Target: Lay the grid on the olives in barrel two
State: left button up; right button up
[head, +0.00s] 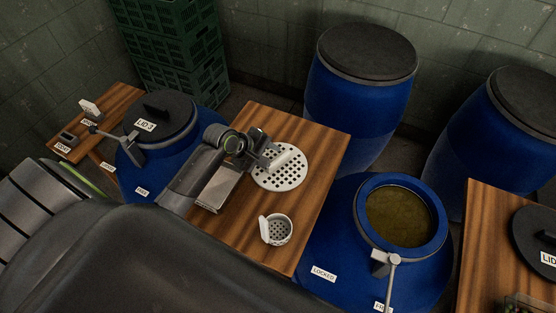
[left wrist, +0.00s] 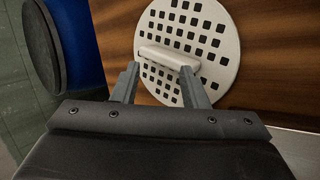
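The grid (head: 290,176) is a round white plate with square holes and a raised bar handle. It lies flat on the middle wooden table and also shows in the left wrist view (left wrist: 208,22). My left gripper (head: 268,154) is at the grid's left edge, close to the handle. In the left wrist view its two fingers (left wrist: 160,75) are apart, with the handle (left wrist: 168,56) just beyond their tips; contact cannot be told. An open blue barrel (head: 345,232) at right holds murky olive-green contents (head: 396,217); its number is not readable. My right gripper is not in view.
A small white perforated cup (head: 277,230) stands on the middle table (head: 305,127). A lidded blue barrel (head: 140,172) labelled LID-3 is at left. Closed barrels (head: 350,100) stand behind. A dark lid (head: 537,240) lies on the right table (head: 487,235). A metal arm (head: 392,275) is on the open barrel's front.

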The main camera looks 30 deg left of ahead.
pick_arm(q)
jog(key=w+d+r+m+g+y+p, duration=0.1)
jog(key=w+r+m+g+y+p, duration=0.15)
jog(key=r+m, duration=0.5)
jog(key=w+r+m+g+y+p, duration=0.1)
jog(key=w+r+m+g+p, duration=0.25)
jog(key=m, duration=0.75)
jog(key=b, duration=0.6)
send_over(278, 158)
jog(key=shift+g, duration=0.4)
notch_tip(278, 158, down, 10)
jog(key=shift+w+f, duration=0.15)
jog(key=shift+f, duration=0.05)
notch_tip(278, 158, down, 4)
jog(key=shift+d+f+p, duration=0.15)
jog(key=shift+p, duration=0.35)
jog(key=shift+f, duration=0.65)
jog(key=shift+f, duration=0.2)
